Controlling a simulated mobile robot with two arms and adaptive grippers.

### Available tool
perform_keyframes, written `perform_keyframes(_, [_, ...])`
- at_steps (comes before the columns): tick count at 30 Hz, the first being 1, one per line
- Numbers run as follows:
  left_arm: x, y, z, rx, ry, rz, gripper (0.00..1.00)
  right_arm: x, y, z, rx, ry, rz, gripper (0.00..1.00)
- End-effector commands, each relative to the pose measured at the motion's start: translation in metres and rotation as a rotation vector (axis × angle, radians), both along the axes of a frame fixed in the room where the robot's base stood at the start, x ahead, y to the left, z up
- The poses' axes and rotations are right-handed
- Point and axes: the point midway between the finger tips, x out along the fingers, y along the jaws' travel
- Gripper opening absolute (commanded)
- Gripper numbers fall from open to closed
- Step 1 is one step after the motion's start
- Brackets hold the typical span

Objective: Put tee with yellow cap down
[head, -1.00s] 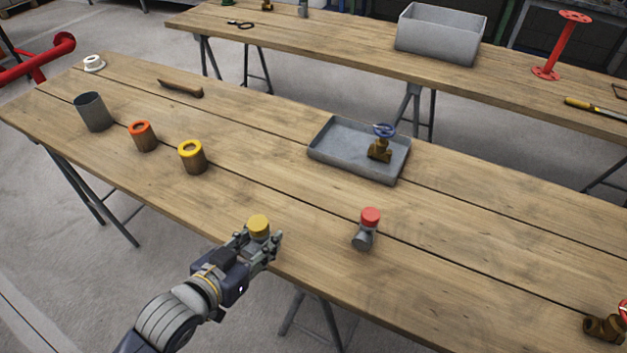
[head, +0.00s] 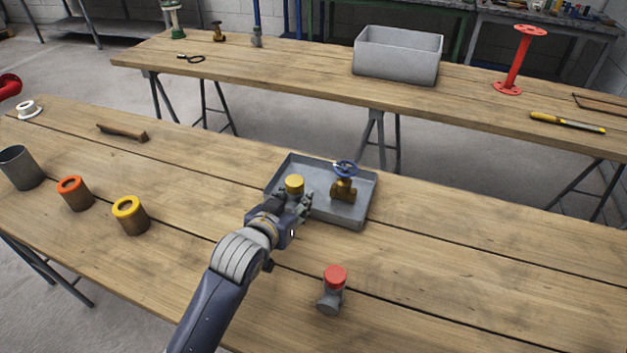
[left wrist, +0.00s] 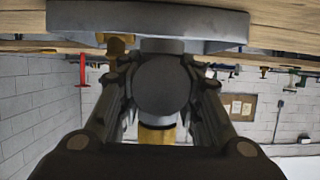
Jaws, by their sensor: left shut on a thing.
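The tee with the yellow cap (head: 294,184) is upright in my left gripper (head: 299,206), over the left part of the grey tray (head: 351,217). My left gripper is shut on its grey body, mostly hidden in the head view. The left wrist view, which is upside down, shows the tee's round grey end (left wrist: 162,85) between the fingers, the yellow cap (left wrist: 157,134) below it and the tray (left wrist: 215,24) above. I cannot tell whether the tee touches the tray floor. My right gripper is not in view.
A brass valve with a blue handwheel (head: 344,188) stands in the tray's right part. A red-capped tee (head: 333,288) stands on the bench in front. Yellow-ringed (head: 130,215) and orange-ringed (head: 75,193) cups and a grey cup (head: 21,168) are at left. The bench's right side is clear.

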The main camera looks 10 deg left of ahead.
Motion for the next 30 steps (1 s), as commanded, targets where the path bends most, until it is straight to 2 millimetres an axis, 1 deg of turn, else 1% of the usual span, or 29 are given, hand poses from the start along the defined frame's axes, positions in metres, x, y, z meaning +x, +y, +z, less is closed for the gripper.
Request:
perform_keyframes(1, [0.014,0.003,0.003,0.002,-0.006,0.002,0.0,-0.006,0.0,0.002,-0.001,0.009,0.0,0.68])
perform_keyframes(6, [0.054,0.011,-0.001,0.003,-0.007,0.002,0.0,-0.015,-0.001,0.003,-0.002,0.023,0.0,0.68])
perform_keyframes(10, [0.082,0.017,-0.003,0.001,-0.006,0.001,0.0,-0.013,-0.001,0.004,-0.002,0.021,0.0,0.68])
perform_keyframes(15, [0.114,0.023,-0.007,0.001,-0.006,0.001,0.0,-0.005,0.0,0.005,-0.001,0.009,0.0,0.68])
perform_keyframes(18, [0.126,0.025,-0.009,0.0,-0.007,0.001,0.0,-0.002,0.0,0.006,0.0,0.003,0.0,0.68])
perform_keyframes(23, [0.135,0.026,-0.011,-0.001,-0.006,0.0,0.0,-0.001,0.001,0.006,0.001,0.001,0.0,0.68])
perform_keyframes(25, [0.135,0.026,-0.017,-0.001,-0.004,0.0,0.0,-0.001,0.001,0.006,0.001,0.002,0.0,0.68])
perform_keyframes(30, [0.135,0.026,-0.04,-0.001,-0.003,0.0,0.0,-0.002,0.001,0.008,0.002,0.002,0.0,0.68])
